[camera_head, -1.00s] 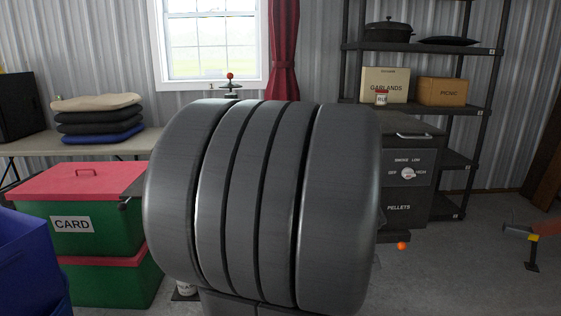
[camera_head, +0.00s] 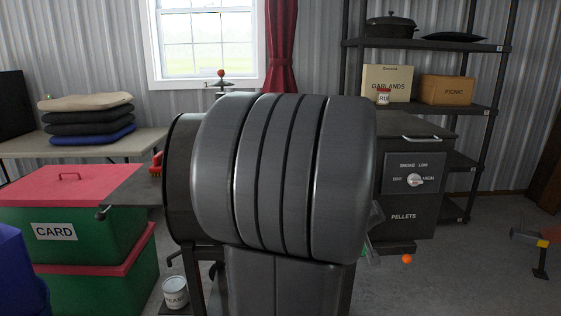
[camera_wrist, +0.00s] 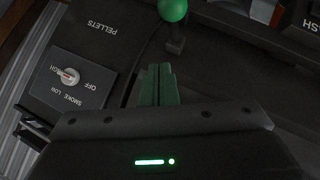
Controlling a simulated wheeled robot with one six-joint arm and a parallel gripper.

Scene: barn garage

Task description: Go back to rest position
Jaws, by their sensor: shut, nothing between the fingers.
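My gripper (camera_wrist: 159,86) shows in the wrist view with its two dark green fingers pressed together and nothing between them. In the wrist view it is over the front of the pellet box (camera_wrist: 95,38), near the smoke dial panel (camera_wrist: 70,75). In the head view my large grey arm links fill the middle and hide most of the gripper. A small part of the gripper (camera_head: 372,235) shows at their right edge, beside the grill's pellet box (camera_head: 405,217).
Green bins with red lids (camera_head: 95,185) stand left, a white can (camera_head: 175,292) below. Shelving (camera_head: 430,47) stands behind.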

